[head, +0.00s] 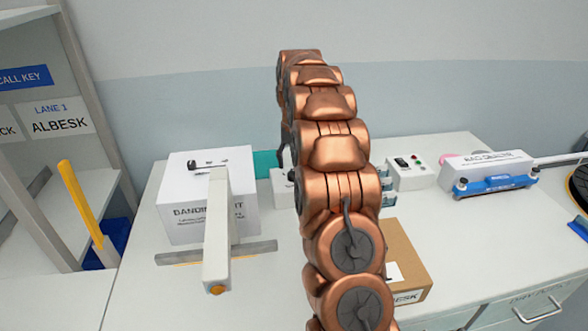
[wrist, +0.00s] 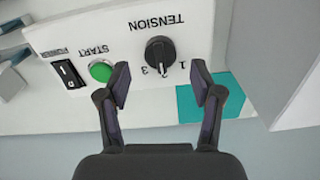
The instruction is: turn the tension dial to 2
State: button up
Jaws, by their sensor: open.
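In the wrist view the tension dial (wrist: 160,53) is a round black knob on a white panel (wrist: 120,22), seen upside down under the word TENSION. The numbers 1 and 3 show beside it, with the 2 between them partly covered by the knob's edge or blurred. In the head view my copper arm hides most of the panel's box (head: 282,186) and the dial.
A green START button (wrist: 101,71) and a black power switch (wrist: 68,74) sit beside the dial. A teal patch (wrist: 228,95) lies near one finger. In the head view a white banding unit (head: 180,215) stands left, a brown carton (head: 408,255) right of my arm, and a bag sealer (head: 490,172) farther right.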

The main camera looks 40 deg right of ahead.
aim_at(293, 172)
notch_tip(293, 172, up, 8)
jog(key=shift+r, duration=0.2)
dwell(0.8)
jog(key=s+a+r+n+g, duration=0.1)
jog(key=s+a+n, duration=0.1)
jog(key=s+a, duration=0.7)
jog(key=s+a+r+n, duration=0.2)
jog(key=s+a, duration=0.5)
jog(key=a, duration=0.4)
jog(key=s+a+f, duration=0.2)
jog(key=s+a, duration=0.1)
jog(key=s, duration=0.5)
jog(key=s+a+f+n, duration=0.1)
jog(key=s+a+f, duration=0.1)
jog(key=s, duration=0.6)
jog(key=s+a+f+n, duration=0.1)
jog(key=s+a+f, duration=0.2)
jog(key=s, duration=0.5)
jog(key=shift+s+a+f+g+p, duration=0.25)
jog(key=shift+a+f+g+p, duration=0.15)
jog(key=shift+f, duration=0.1)
